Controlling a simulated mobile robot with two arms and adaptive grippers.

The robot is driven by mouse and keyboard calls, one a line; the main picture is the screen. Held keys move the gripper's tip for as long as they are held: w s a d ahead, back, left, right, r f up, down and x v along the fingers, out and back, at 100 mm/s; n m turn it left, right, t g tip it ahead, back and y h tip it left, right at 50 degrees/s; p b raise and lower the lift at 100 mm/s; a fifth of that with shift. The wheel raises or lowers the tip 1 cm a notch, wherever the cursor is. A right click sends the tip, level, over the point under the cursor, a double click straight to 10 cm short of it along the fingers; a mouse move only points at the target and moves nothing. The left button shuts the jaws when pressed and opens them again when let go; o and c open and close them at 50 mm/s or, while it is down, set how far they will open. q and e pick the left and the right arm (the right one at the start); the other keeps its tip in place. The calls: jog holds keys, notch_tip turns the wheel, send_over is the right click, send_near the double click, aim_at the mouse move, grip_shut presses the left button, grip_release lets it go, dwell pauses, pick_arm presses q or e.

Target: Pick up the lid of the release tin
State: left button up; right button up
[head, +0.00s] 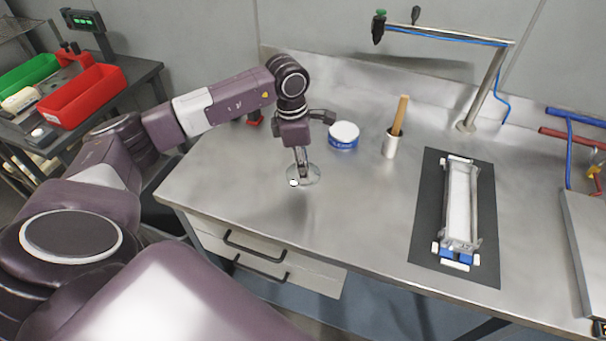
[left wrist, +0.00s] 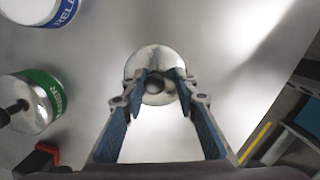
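The lid (head: 314,178) is a round, shiny metal disc with a dark knob, lying flat on the steel bench. In the left wrist view the lid (left wrist: 146,61) lies just beyond my fingertips, its knob (left wrist: 154,87) between them. My left gripper (head: 301,170) points down over it, and the left wrist view shows its fingers (left wrist: 161,76) apart, with gaps beside the knob. The release tin (head: 343,142), blue-banded with a white top and no lid on it, stands behind and to the right; it also shows in the left wrist view (left wrist: 66,12). My right gripper is out of view.
A green-labelled tin (left wrist: 40,88) with a dark knob shows in the left wrist view. A white cup (head: 390,146) with a wooden handle stands right of the release tin. A black mat (head: 427,200) bears a metal mould. The bench front is clear.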

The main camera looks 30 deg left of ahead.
pick_arm(q)
jog(key=shift+s+f, duration=0.1)
jog(key=shift+f, duration=0.15)
grip_shut()
